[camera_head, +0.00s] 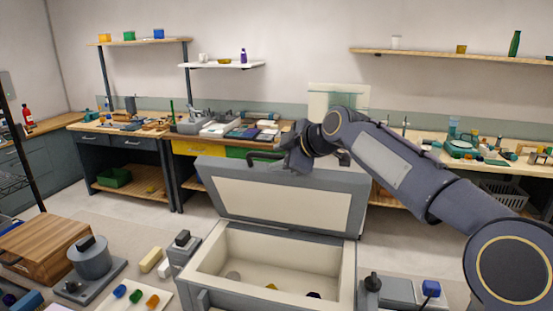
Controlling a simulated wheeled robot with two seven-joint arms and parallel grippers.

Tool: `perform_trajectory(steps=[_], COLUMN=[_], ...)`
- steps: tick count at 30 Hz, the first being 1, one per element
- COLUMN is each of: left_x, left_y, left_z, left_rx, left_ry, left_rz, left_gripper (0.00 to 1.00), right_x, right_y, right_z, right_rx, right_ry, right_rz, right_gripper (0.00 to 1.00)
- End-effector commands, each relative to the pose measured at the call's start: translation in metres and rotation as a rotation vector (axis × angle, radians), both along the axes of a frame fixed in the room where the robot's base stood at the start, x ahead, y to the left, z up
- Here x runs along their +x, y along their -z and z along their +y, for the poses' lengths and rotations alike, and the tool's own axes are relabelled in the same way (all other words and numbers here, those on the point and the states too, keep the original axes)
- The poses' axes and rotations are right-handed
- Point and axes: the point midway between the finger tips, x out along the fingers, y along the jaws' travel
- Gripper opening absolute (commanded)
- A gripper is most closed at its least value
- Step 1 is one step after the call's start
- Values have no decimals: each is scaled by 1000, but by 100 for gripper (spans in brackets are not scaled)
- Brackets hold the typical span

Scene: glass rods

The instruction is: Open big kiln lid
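The big kiln (196,288) is a grey box with a pale lining at the bottom centre. Its lid (228,200) stands raised and tilted back, with its cream inner face towards me and the chamber open. A dark handle (256,155) shows at the lid's top edge. My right gripper (290,160) is at that edge, over the handle. The arm hides part of the lid's right side, and I cannot see whether the fingers are closed on the handle. My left gripper is not in view.
Small coloured pieces (271,287) lie inside the kiln. To the left are a wooden box (40,243), a grey round device (90,260) and a pale board with coloured bits (155,285). A small control unit (398,292) stands right of the kiln. Workbenches line the back wall.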

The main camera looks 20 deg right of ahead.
Motion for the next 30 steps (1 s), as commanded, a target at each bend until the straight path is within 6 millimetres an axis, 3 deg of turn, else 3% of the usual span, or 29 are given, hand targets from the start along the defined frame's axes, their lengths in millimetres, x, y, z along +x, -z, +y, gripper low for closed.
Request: perform_trajectory(steps=[6, 12, 30], left_x=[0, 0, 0], left_y=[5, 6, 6], left_z=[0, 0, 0], left_rx=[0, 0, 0], left_ry=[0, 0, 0], left_rz=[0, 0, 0], left_gripper=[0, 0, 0], right_x=[-31, -46, -48], right_y=[-20, -30, -31], right_z=[-13, -19, -20], right_rx=[-1, -1, -1], right_ry=[2, 0, 0], right_rz=[-2, 0, 1], right_gripper=[36, 36, 36])
